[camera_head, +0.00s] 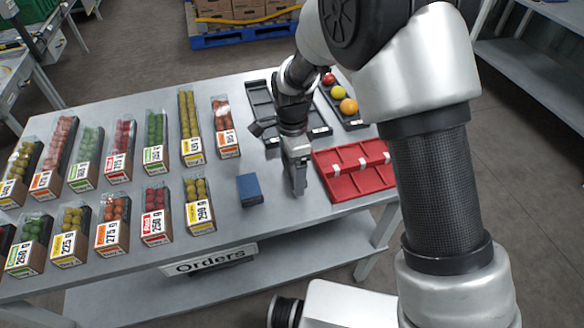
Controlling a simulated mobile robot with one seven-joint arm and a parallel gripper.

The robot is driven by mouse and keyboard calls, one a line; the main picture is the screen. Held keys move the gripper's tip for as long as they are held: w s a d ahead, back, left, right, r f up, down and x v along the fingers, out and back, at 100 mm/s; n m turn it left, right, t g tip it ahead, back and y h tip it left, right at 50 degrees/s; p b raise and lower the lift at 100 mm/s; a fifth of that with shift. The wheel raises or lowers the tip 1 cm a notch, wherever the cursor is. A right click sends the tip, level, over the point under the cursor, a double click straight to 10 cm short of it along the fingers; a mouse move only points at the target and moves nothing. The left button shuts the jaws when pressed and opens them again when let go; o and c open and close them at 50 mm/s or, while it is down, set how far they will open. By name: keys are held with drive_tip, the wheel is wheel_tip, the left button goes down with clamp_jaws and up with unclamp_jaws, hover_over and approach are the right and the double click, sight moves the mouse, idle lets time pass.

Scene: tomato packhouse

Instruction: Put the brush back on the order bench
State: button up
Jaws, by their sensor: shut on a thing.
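My gripper (295,150) points down over the right part of the order bench (226,233). It is shut on a narrow grey thing (299,180), which I take to be the brush. Its shape is hard to make out, and the jaws hide its upper part. Its lower end is close to the bench top between a blue block and a red tray. I cannot tell whether it touches the bench. The bench has an "Orders" sign (210,260) on its front edge.
The blue block (250,190) lies just left of my gripper. The red divided tray (350,187) is to the right. A black tray (262,105) and a tray of loose tomatoes (335,108) lie behind. Several labelled tomato packs (200,214) fill the left. Bare bench lies in front.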

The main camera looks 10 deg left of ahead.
drive_tip(key=shift+f, duration=0.4)
drive_tip(key=o, duration=0.8)
drive_tip(key=shift+c, duration=0.3)
drive_tip(key=shift+c, duration=0.2)
drive_tip(key=shift+r, duration=0.15)
drive_tip(key=shift+r+p, duration=2.2)
drive_tip(key=shift+r, duration=1.2)
drive_tip(key=shift+s+f, duration=0.1)
